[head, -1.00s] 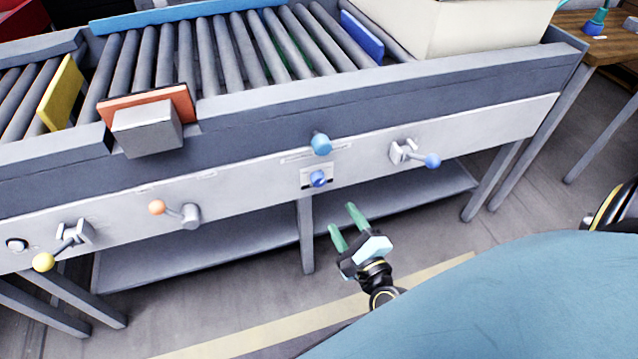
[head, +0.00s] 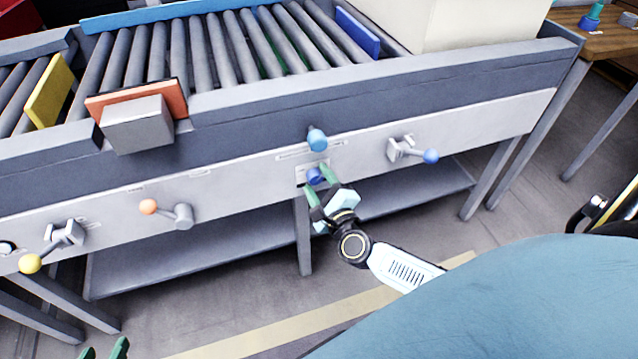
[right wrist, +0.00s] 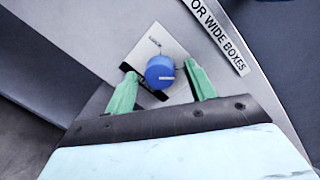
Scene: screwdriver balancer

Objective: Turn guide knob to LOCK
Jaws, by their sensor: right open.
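The guide knob is a small blue round knob (head: 314,176) on a light plate (head: 299,176) on the conveyor's front panel. In the right wrist view the blue knob (right wrist: 160,72) shows a white mark on its face, and small plate lettering I cannot read. My right gripper (head: 320,182) is at the knob, with its green fingers (right wrist: 160,90) open on either side of it. A gap shows to the right finger; whether the left finger touches cannot be told. My left gripper (head: 104,350) shows only its green fingertips, apart and empty, at the bottom left edge.
Above the knob is a larger blue knob (head: 317,139). A blue-ended lever (head: 430,156) is to the right, an orange-ended lever (head: 148,207) and a yellow-ended lever (head: 30,263) to the left. A lower shelf (head: 200,258) runs beneath the panel.

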